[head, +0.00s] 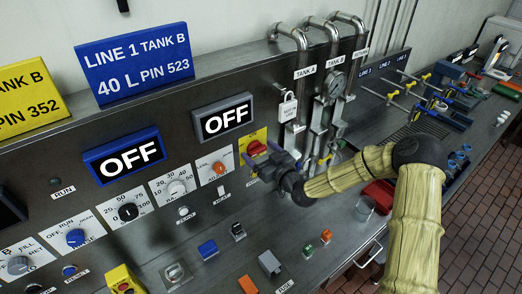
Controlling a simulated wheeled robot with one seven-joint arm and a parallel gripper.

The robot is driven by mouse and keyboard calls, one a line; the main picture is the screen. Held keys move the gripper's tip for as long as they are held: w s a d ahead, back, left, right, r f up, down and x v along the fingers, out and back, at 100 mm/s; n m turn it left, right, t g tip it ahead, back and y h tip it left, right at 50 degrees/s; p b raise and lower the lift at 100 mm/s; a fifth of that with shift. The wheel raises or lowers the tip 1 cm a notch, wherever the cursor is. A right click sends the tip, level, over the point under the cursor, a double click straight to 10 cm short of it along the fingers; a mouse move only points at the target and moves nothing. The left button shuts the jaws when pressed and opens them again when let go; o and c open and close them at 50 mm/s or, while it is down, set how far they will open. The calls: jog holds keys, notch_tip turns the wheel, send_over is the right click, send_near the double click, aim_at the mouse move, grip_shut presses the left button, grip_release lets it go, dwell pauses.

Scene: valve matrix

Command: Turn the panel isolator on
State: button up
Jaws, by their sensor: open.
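The red rotary switch (257,148) on a yellow plate, which looks like the panel isolator, is on the upright steel panel at the centre of the head view. Its lower part is hidden behind my gripper, so I cannot read its position. My gripper (254,168) is open, with its dark jaws just in front of and below the red knob. I cannot tell whether the jaws touch it. A blue-framed display (125,158) and a grey-framed display (223,117) both read OFF.
Dials and knobs (128,212) fill the panel to the left. A white padlock (288,107) and vertical pipes (327,90) stand close to the right of the switch. Small blocks (208,250) lie on the bench below. A red item (380,194) sits near my arm.

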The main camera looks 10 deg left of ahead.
jog(key=c, duration=1)
